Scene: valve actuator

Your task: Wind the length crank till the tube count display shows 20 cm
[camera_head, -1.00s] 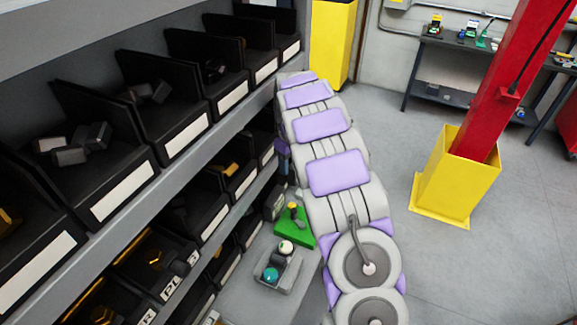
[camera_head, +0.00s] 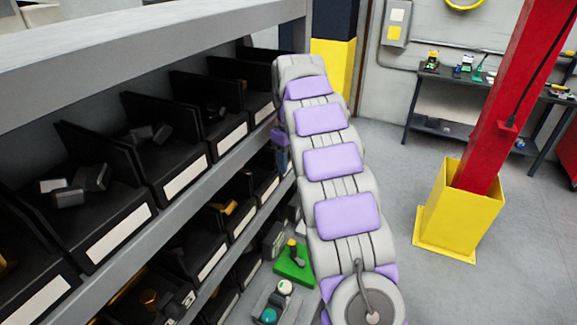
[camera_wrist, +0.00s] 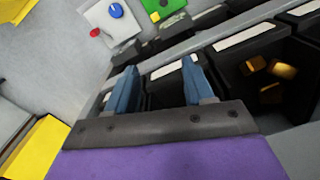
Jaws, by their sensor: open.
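My gripper (camera_wrist: 160,88) is open and empty in the wrist view, its two blue fingers apart in front of the shelf bins. In the head view only a small blue part of it (camera_head: 282,158) shows beside the shelf, left of my arm. A green device with a yellow top (camera_head: 293,262) and a grey box with a pale knob and a teal knob (camera_head: 270,312) stand low, left of my arm. The wrist view shows a white box (camera_wrist: 112,22) with a blue and a red knob, and a green device (camera_wrist: 160,8). I cannot identify the length crank or read any display.
A grey shelf (camera_head: 150,65) with black bins (camera_head: 190,135) fills the left and lies close to my arm. A red post in a yellow base (camera_head: 458,210) stands at right. A dark workbench (camera_head: 440,100) is behind. Grey floor between is clear.

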